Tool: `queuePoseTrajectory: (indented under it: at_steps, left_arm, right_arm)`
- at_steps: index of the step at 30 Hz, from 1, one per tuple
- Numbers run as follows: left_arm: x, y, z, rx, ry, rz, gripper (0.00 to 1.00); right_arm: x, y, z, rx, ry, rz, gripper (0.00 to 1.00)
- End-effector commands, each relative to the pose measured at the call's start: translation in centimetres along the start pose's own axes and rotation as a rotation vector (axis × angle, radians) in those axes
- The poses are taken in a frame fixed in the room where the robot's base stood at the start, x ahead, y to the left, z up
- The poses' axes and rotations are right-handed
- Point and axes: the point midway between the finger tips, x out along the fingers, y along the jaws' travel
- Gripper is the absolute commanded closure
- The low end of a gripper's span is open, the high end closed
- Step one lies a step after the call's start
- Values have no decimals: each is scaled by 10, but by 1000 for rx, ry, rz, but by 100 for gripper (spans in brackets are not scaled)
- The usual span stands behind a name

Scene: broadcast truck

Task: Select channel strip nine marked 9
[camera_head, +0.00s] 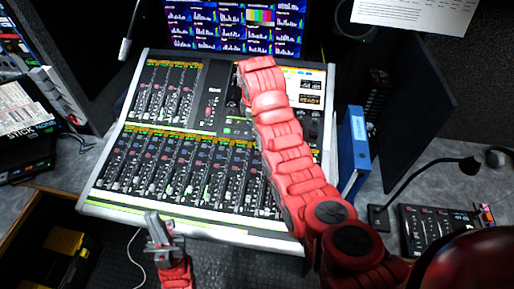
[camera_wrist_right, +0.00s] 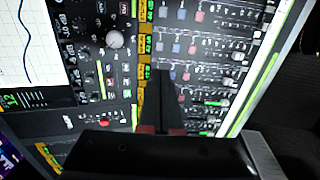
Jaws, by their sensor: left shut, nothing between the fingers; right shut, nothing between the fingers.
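The mixing console (camera_head: 160,212) fills the middle of the head view, with two banks of channel strips (camera_head: 180,165) topped by orange labels. I cannot make out which strip is marked 9. My right arm reaches across the console's right part and hides some strips; its gripper is hidden in the head view. In the right wrist view my right gripper (camera_wrist_right: 163,75) is shut and empty, its tip over the panel near the orange labels (camera_wrist_right: 141,106). I cannot tell whether it touches. My left gripper (camera_head: 153,217) is shut and empty at the console's front edge.
Screens (camera_head: 215,25) stand behind the console. Another gooseneck (camera_head: 129,35) rises at the back left. Black devices (camera_head: 25,150) lie at the left.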

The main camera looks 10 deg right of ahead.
Motion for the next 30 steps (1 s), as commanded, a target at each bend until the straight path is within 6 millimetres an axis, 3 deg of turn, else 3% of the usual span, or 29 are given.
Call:
queuePoseTrajectory:
  at_steps: [8,17,19,24,30]
  left_arm:
    - [-12,1,2,0,0,0,100]
    - [-56,3,9,0,0,0,100]
    - [-36,2,6,0,0,0,100]
    - [-24,1,4,0,0,0,100]
    - [-16,1,3,0,0,0,100]
  right_arm:
    - [10,0,0,1,1,2,100]
    - [61,-2,0,0,-1,-2,100]
    - [64,0,0,1,-2,-4,100]
    - [97,0,1,2,-3,-3,100]
    - [122,0,0,1,-1,-2,100]
